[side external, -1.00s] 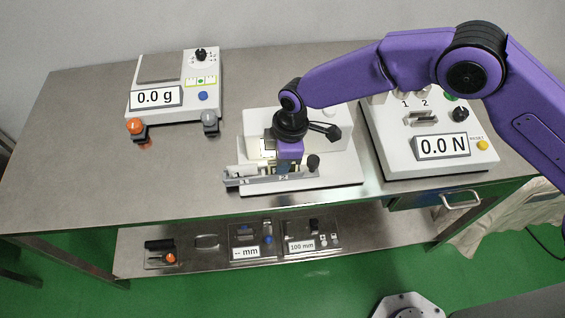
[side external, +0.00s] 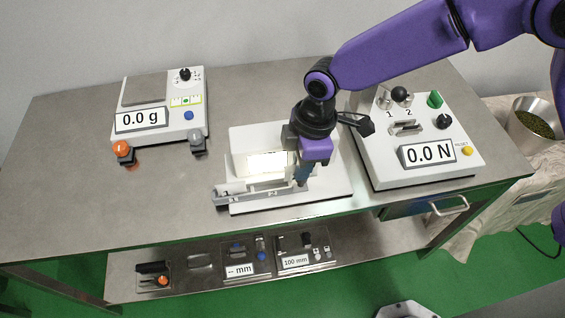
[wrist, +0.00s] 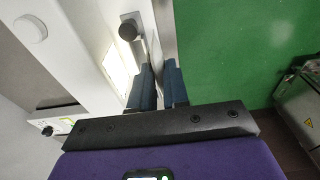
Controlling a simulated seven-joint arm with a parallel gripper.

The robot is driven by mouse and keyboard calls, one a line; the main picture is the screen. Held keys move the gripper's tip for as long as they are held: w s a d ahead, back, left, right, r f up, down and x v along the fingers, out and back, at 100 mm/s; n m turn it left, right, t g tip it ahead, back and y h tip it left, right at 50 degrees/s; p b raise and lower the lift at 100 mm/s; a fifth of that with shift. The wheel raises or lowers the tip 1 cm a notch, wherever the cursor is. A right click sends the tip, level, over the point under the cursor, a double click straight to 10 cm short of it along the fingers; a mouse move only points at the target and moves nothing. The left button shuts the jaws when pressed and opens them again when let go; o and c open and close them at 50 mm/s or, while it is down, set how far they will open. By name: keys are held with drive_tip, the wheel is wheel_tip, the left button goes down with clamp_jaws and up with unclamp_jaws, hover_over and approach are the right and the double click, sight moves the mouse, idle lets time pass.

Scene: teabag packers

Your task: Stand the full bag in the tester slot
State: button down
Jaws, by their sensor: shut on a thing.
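My gripper (side external: 302,180) hangs over the right end of the white lit station, its fingers pointing down. Its two dark blue fingers also show in the wrist view (wrist: 159,66), close together with a narrow gap. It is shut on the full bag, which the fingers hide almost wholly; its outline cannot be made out. The tester (side external: 420,160), a white box reading 0.0 N, stands to the right. Its metal slot (side external: 406,127) is on the top face, apart from my gripper and with no bag visible in it.
The white station (side external: 245,140) has a bright panel (side external: 267,162) and a grey front rail (side external: 250,196). A black knob (wrist: 128,30) shows ahead of the fingers. A scale (side external: 140,119) reading 0.0 g stands left. The tester's top carries knobs and a green part (side external: 435,99).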

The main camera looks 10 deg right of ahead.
drive_tip(key=s+d+r, duration=0.3)
drive_tip(key=s+d, duration=0.1)
drive_tip(key=d, duration=0.1)
drive_tip(key=w+d+r+m, duration=0.4)
drive_tip(key=w+d+r, duration=0.7)
drive_tip(key=w+d, duration=0.4)
drive_tip(key=s+d+f+m+t+h, duration=0.1)
drive_tip(key=s+d+f+m, duration=0.25)
drive_tip(key=d+m, duration=0.6)
drive_tip(key=s+d+f+m, duration=0.2)
drive_tip(key=d+f+m, duration=0.2)
drive_tip(key=d, duration=1)
drive_tip(key=s+a+n+g+y, duration=0.1)
drive_tip(key=s+a+n, duration=0.55)
drive_tip(key=n, duration=1.05)
drive_tip(key=w+a+f, duration=0.1)
drive_tip(key=w+f, duration=0.2)
drive_tip(key=w, duration=0.1)
drive_tip(key=w+a+f, duration=0.2)
drive_tip(key=w+f, duration=0.1)
drive_tip(key=w, duration=0.2)
drive_tip(key=w+a+f, duration=0.1)
drive_tip(key=w+f, duration=0.2)
drive_tip(key=w, duration=0.1)
drive_tip(key=shift+w+a, duration=0.35)
drive_tip(key=shift+w, duration=0.05)
drive_tip(key=shift+w+a+f, duration=0.1)
drive_tip(key=shift+w+f, duration=0.4)
drive_tip(key=shift+f, duration=1.7)
